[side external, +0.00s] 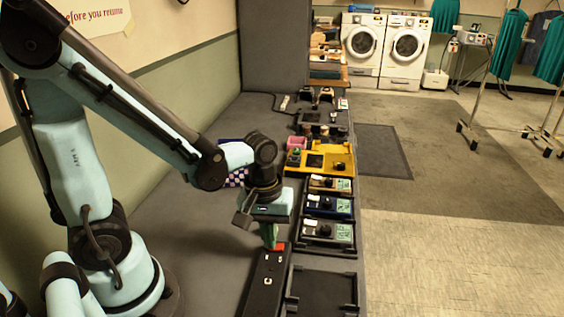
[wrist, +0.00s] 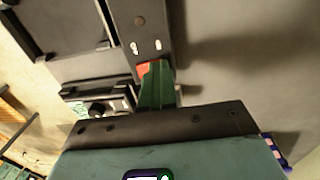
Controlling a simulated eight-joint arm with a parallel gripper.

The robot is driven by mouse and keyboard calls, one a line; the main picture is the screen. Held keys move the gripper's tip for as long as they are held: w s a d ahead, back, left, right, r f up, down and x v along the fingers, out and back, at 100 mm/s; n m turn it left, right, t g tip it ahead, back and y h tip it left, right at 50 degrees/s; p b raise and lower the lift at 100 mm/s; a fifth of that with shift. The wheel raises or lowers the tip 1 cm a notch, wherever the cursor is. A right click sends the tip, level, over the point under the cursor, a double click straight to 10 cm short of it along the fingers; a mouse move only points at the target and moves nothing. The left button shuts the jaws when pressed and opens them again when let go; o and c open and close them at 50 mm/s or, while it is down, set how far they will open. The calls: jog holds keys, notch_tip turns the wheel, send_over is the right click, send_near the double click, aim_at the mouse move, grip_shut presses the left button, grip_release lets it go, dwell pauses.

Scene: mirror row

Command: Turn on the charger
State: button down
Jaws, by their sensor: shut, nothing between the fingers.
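A long black strip (side external: 266,284), which looks like the charger, lies on the grey counter with small white marks on top. A red switch (side external: 278,247) sits at its far end. In the wrist view the strip (wrist: 141,22) runs up from my fingers, and part of the red switch (wrist: 142,69) shows beside the green fingertips. My gripper (side external: 269,246) points down at the switch end, shut with nothing held. Its fingertips (wrist: 155,68) are at or just over the switch and partly hide it. I cannot tell whether they touch it or which way it is set.
An empty dark tray (side external: 322,292) lies right of the strip. Beyond it stand several docks with devices (side external: 328,206) and a yellow tray (side external: 322,160) along the counter's right edge. A checkered item (side external: 234,178) lies behind my wrist. The counter left of the strip is clear.

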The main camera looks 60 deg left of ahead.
jog(key=shift+a+f, duration=0.1)
jog(key=shift+f, duration=0.2)
jog(key=shift+w+d+r, duration=0.2)
jog(key=shift+w+d, duration=0.25)
jog(key=shift+d, duration=0.25)
notch_tip(320, 180, up, 14)
jog(key=s+a, duration=0.2)
jog(key=a, duration=0.1)
jog(key=w+f+m+t, duration=0.1)
jog(key=m+t, duration=0.1)
jog(key=m, duration=0.1)
jog(key=w+f+m+t, duration=0.1)
jog(key=m+t, duration=0.1)
jog(key=m, duration=0.1)
jog(key=w+f+m+t, duration=0.1)
jog(key=m+t, duration=0.1)
jog(key=m, duration=0.1)
jog(key=shift+w+d+f+t+y, duration=0.1)
jog(key=shift+w+d+t+y, duration=0.05)
jog(key=shift+t+y, duration=0.2)
dwell(0.8)
